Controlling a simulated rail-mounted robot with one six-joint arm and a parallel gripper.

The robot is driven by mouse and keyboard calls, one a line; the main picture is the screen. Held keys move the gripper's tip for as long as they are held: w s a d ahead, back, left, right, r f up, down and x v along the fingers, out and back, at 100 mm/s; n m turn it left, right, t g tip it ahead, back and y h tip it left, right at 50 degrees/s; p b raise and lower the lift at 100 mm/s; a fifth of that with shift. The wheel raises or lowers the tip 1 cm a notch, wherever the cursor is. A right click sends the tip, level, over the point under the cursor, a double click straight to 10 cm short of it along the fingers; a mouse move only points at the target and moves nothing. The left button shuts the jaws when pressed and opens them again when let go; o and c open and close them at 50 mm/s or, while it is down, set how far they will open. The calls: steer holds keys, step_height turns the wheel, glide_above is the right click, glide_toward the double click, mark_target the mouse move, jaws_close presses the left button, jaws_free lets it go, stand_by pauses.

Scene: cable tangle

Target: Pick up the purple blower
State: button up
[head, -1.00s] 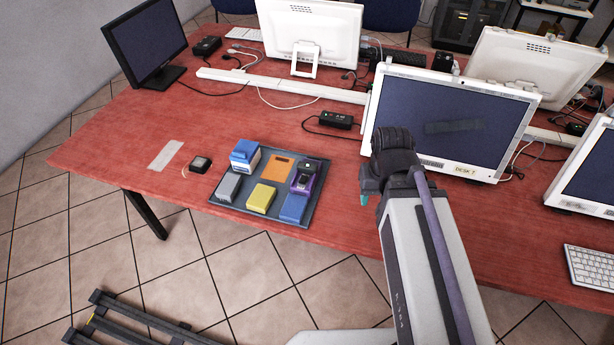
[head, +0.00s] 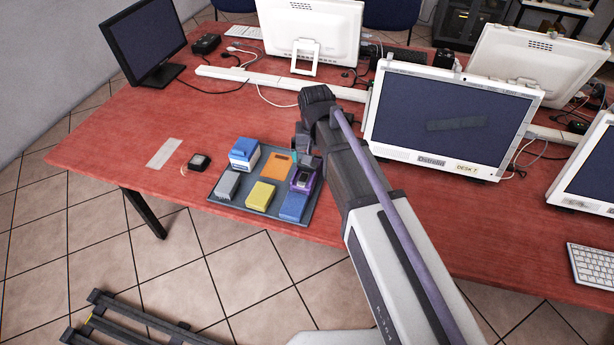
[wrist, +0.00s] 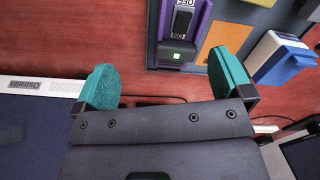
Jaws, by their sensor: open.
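The purple blower (head: 304,179) sits at the right side of a grey tray (head: 262,226) on the red table. It is a purple block with a dark top part. In the wrist view the purple blower (wrist: 181,30) is at the top middle, with a small green light on its dark face. My gripper (wrist: 163,80) is open and empty, its two teal fingertips apart and the blower beyond them. In the head view my gripper (head: 306,152) is near the tray's back right corner and partly overlaps the blower's upper edge.
The tray also holds a blue-and-white box (head: 244,154), an orange plate (head: 278,165), and grey, yellow (head: 261,194) and blue (head: 293,206) blocks. A monitor (head: 450,120) stands right of my arm. Cables lie behind. The table left of the tray is mostly clear.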

steer(key=m, duration=0.2)
glide_toward(307, 170)
steer(key=shift+w+a, duration=0.45)
steer(key=shift+w, duration=0.4)
steer(key=shift+s+d+m, duration=0.3)
steer(key=shift+s+m, duration=0.1)
steer(key=shift+m, duration=0.4)
step_height(307, 170, down, 6)
steer(key=b, duration=0.6)
steer(key=shift+r, duration=0.1)
steer(key=f+b, duration=0.5)
steer(key=shift+d+f, duration=0.2)
steer(key=shift+r, duration=0.25)
steer(key=c, duration=1.2)
